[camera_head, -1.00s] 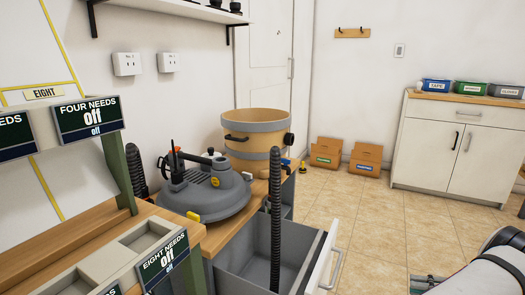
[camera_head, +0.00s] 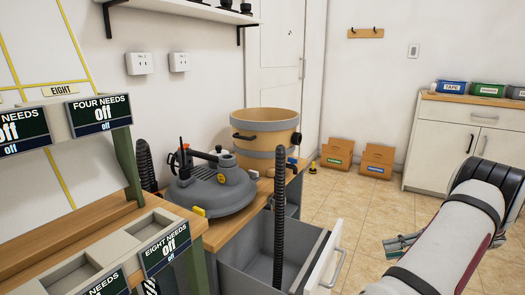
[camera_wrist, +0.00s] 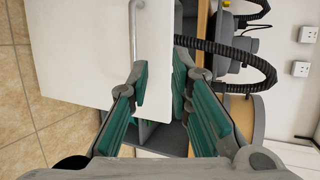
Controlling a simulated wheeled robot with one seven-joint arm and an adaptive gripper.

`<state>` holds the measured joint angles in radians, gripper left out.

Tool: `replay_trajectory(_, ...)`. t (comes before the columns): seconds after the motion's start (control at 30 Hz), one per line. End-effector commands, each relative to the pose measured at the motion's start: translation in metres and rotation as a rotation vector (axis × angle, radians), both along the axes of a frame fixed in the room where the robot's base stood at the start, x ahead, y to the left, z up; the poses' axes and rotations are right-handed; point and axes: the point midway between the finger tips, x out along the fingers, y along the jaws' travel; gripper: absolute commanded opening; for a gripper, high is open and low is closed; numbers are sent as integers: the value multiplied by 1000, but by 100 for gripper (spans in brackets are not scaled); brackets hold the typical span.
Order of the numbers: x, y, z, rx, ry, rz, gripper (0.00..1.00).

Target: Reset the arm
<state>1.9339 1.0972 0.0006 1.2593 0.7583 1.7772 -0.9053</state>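My arm (camera_head: 445,240) shows at the lower right of the head view, bent at a dark joint. My gripper (camera_head: 398,243) is partly hidden behind it, to the right of the open drawer and apart from it. In the wrist view my gripper (camera_wrist: 160,72) has two teal fingers spread apart, with nothing held between them. Beyond them are the drawer's white front (camera_wrist: 90,50) and a black ribbed hose (camera_wrist: 225,50).
A grey drawer (camera_head: 250,272) stands open below the wooden counter, with a black hose (camera_head: 279,240) rising in front. A grey lid-like machine (camera_head: 212,195) and a wooden tub (camera_head: 265,135) stand behind. Cardboard boxes (camera_head: 337,153) and a white cabinet (camera_head: 460,135) are farther back. Tiled floor between is clear.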

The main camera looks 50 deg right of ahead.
Motion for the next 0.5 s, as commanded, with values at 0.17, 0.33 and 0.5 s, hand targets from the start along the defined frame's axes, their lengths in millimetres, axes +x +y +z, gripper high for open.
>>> replay_trajectory(0.17, 88, 21, 57, 0, 123, 181, 19)
replay_trajectory(0.33, 170, 72, 111, -21, 268, 360, 19)
replay_trajectory(0.5, 233, 143, 157, -79, 407, 522, 19)
